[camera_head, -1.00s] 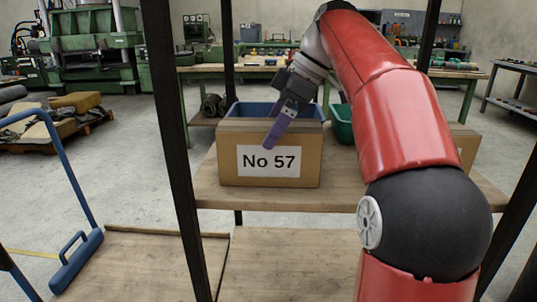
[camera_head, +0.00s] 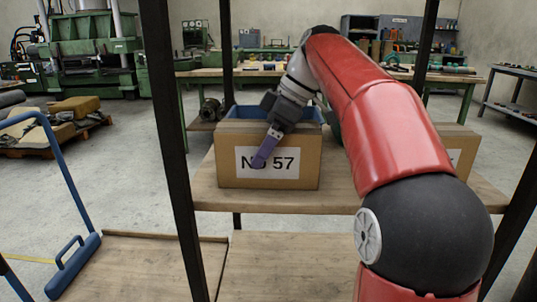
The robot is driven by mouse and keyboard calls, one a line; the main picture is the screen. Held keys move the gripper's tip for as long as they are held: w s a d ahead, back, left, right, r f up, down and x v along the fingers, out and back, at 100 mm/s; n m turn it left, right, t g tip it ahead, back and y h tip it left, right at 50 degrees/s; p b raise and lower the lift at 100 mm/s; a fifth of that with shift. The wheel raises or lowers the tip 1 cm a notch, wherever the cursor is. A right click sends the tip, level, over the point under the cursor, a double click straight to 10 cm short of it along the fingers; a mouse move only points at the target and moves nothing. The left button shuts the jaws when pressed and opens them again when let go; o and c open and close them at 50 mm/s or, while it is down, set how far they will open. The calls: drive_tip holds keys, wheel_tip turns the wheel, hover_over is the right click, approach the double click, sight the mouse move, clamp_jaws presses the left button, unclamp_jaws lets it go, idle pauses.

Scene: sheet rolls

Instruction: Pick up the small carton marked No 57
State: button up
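The small carton marked No 57 (camera_head: 268,177) is a brown cardboard box standing upright on the wooden shelf (camera_head: 330,198). Its white label faces me, and the "o" is partly covered by my gripper. My gripper (camera_head: 262,160) hangs from my red arm, pointing down and to the left in front of the carton's front face and label. One purple finger shows; the other is hidden, so I cannot tell whether it is open. I cannot tell whether the finger touches the carton.
A blue bin (camera_head: 244,111) shows behind the carton. A second brown carton (camera_head: 459,147) stands at the right, partly behind my arm. Dark shelf posts (camera_head: 178,150) rise at left and right. A lower wooden shelf (camera_head: 290,265) is bare.

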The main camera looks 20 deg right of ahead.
drive_tip(key=shift+c, duration=0.3)
drive_tip(key=c, duration=1.7)
drive_tip(key=shift+c, duration=0.6)
drive_tip(key=shift+r, duration=0.1)
